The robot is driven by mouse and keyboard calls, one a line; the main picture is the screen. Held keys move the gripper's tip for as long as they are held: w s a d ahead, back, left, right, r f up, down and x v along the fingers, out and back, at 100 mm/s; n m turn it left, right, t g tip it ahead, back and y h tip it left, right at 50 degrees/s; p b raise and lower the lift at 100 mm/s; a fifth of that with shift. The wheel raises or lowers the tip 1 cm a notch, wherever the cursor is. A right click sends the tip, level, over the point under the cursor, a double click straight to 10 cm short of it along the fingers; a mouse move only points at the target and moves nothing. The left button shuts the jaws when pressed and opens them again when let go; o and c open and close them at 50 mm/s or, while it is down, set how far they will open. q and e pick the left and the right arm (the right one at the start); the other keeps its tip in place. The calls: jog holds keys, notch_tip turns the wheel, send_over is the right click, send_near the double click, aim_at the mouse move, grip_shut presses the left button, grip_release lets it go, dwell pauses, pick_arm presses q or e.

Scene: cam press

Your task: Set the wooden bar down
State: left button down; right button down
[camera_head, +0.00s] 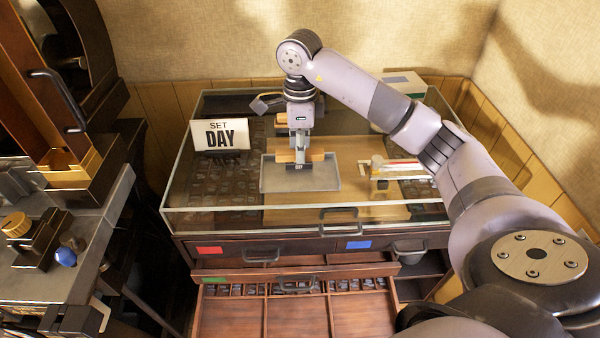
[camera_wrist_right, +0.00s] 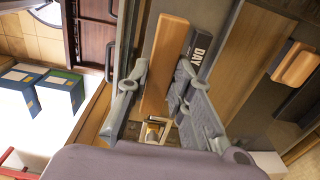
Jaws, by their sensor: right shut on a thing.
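My right gripper (camera_head: 300,150) reaches down over the case with its fingers shut on the wooden bar (camera_head: 317,154). In the right wrist view the bar (camera_wrist_right: 166,60) lies lengthwise between the two fingers (camera_wrist_right: 160,85). A dark block marked DAY (camera_head: 299,169) is right beside the bar, and it also shows in the right wrist view (camera_wrist_right: 200,50). Bar and block are over the back part of a shallow grey tray (camera_head: 320,182). I cannot tell whether the bar touches the tray. My left gripper is not in view.
A SET DAY card (camera_head: 220,134) stands at the back left of the glass-sided case (camera_head: 330,228). Another wooden-topped piece (camera_wrist_right: 294,64) lies behind the gripper. Small items (camera_head: 385,170) lie right of the tray. An open drawer (camera_head: 295,316) sticks out below. The tray's front is clear.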

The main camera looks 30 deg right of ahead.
aim_at(300, 183)
notch_tip(300, 183, down, 8)
jog(key=shift+r+p, duration=0.15)
jog(key=shift+p, duration=0.8)
jog(key=shift+f, duration=0.35)
jog(key=shift+f, duration=0.1)
jog(key=shift+f, duration=0.15)
jog(key=c, duration=1.4)
grip_release()
